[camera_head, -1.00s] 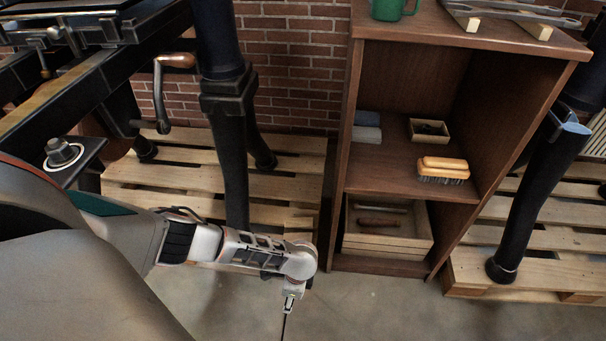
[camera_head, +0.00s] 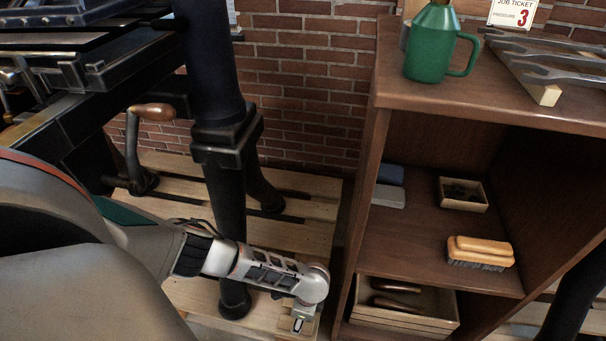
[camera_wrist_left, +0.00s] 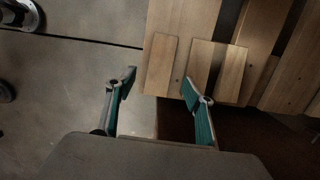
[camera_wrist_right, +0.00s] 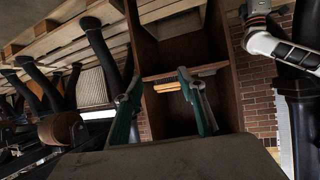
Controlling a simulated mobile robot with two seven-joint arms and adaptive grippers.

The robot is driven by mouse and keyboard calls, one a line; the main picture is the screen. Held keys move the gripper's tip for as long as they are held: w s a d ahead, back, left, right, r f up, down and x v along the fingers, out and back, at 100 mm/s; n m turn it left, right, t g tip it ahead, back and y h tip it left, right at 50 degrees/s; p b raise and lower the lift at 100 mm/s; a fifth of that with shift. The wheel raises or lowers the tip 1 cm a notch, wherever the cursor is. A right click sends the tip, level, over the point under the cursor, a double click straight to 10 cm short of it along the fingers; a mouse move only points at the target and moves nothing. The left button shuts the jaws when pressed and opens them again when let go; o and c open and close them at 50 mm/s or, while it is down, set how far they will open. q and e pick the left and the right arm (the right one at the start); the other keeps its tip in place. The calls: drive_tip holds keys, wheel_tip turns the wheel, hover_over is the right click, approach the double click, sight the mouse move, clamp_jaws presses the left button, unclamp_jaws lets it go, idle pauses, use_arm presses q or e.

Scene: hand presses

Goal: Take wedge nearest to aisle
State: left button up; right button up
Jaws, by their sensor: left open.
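In the left wrist view, short flat wooden pieces lie at the pallet's end; they look like wedges, but I cannot be sure. One wooden piece (camera_wrist_left: 161,66) is at the left, and another wooden piece (camera_wrist_left: 233,76) is at the right. My left gripper (camera_wrist_left: 163,82) is open and empty, its fingertips in front of these pieces. In the head view the left gripper (camera_head: 298,324) points down by the pallet's corner, and the pieces are mostly hidden there. My right gripper (camera_wrist_right: 156,80) is open and empty, facing the shelf unit.
The pallet (camera_head: 292,238) carries a black press leg (camera_head: 230,195) close beside my left arm. The wooden shelf unit (camera_head: 365,235) stands just right of the left gripper. It holds a brush (camera_head: 480,250), a small box (camera_head: 462,195) and a green can (camera_head: 430,45). Bare floor (camera_wrist_left: 75,85) shows at left.

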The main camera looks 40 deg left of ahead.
use_arm(q)
drive_tip(key=f+b, duration=0.1)
drive_tip(key=f, duration=0.1)
drive_tip(key=f+b, duration=0.1)
drive_tip(key=f, duration=0.1)
drive_tip(key=s+a+f+b, duration=0.1)
drive_tip(key=f, duration=0.1)
drive_tip(key=shift+s, duration=0.1)
drive_tip(key=shift+f, duration=0.2)
drive_tip(key=shift+w+r, duration=0.15)
drive_tip(key=shift+w, duration=0.25)
drive_tip(key=c, duration=1.2)
use_arm(e)
drive_tip(key=a, duration=0.1)
drive_tip(key=a+m, duration=0.2)
drive_tip(key=shift+w+r+t+y, duration=0.1)
drive_tip(key=shift+r+t+y, duration=0.2)
drive_tip(key=shift+r+y, duration=0.1)
